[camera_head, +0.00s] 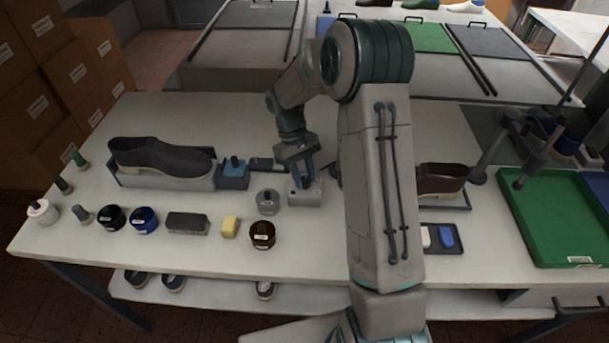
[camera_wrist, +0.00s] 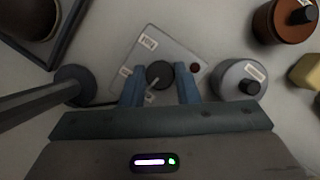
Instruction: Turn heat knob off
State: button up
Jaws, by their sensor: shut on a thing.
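The heat knob (camera_wrist: 160,72) is a dark round knob on a small light-grey box (camera_wrist: 150,48) with white labels. My gripper (camera_wrist: 160,80) has its two blue fingers on either side of the knob, closed onto it. A pale pointer mark shows at the knob's edge nearest my gripper. A small dark-red spot, perhaps a lamp, is on the box right of the knob. In the head view my gripper (camera_head: 302,180) reaches down onto the box (camera_head: 306,197), and its fingers hide the knob there.
A yellow block (camera_head: 230,227), brush (camera_head: 187,224) and several jars stand further left. A dark shoe (camera_head: 160,157) is at left, a brown shoe (camera_head: 440,181) at right.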

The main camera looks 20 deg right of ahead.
jog(key=shift+w+a+r+n, duration=0.1)
jog(key=shift+n, duration=0.4)
jog(key=shift+t+h, duration=0.3)
jog(key=o, duration=1)
jog(key=b+v, duration=0.1)
jog(key=v, duration=1.2)
jog(key=shift+w+r+b, duration=0.15)
jog(key=shift+r+b, duration=0.15)
